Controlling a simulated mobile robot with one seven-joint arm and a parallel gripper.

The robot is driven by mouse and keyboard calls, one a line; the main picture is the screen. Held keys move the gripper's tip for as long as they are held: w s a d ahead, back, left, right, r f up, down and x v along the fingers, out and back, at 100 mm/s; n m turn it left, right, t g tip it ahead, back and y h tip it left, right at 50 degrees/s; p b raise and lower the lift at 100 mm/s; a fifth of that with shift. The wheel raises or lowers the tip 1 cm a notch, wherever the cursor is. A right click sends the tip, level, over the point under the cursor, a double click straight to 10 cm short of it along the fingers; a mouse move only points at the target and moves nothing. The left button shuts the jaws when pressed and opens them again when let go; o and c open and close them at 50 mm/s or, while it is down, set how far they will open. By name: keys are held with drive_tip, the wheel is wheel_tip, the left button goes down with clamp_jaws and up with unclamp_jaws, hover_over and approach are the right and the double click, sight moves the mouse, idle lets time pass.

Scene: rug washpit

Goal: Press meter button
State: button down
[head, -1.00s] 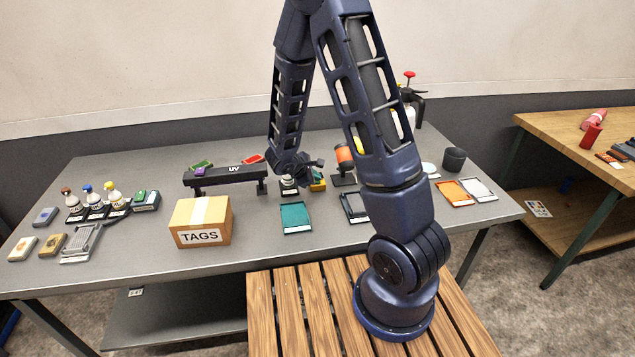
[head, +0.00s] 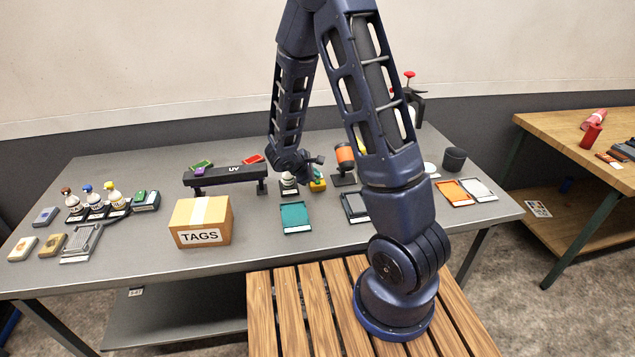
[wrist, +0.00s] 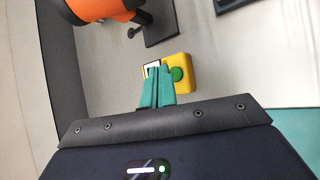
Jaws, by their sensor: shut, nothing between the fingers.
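The meter is a small yellow block (wrist: 181,63) with a round green button (wrist: 177,74) on its face, beside a white label with a dark border (wrist: 151,67). In the head view the yellow meter (head: 319,186) sits on the grey table, partly hidden by my gripper. My gripper (wrist: 158,69) has teal fingers, shut together and empty. In the wrist view the fingertips overlap the label and lie just left of the green button. I cannot tell whether they touch anything.
An orange device on a stand (head: 345,157) stands close by, right of the meter; it also fills the wrist view's upper left (wrist: 98,8). A black UV bar (head: 226,174) and TAGS box (head: 200,222) are to the left. A teal tray (head: 294,218) lies in front.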

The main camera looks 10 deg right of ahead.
sight(316, 184)
drive_tip(key=shift+r, duration=0.1)
wheel_tip(316, 184, up, 6)
drive_tip(key=shift+f, duration=0.1)
idle(0.6)
drive_tip(key=s+d+r+m+g+y, duration=0.1)
drive_tip(key=s+d+r+m, duration=0.35)
drive_tip(key=r, duration=0.25)
drive_tip(key=s+d+r+m+g+y, duration=0.1)
drive_tip(key=s+d+r+m+g, duration=0.1)
drive_tip(key=s+d+r+m, duration=0.4)
drive_tip(key=s+r+m+t+y, duration=0.2)
drive_tip(key=s+r+m+y, duration=0.3)
drive_tip(key=s+r, duration=0.6)
drive_tip(key=s, duration=0.3)
drive_tip(key=shift+s+a+r+m, duration=0.15)
drive_tip(key=shift+a+r+m, duration=0.05)
drive_tip(key=shift+a+m, duration=0.15)
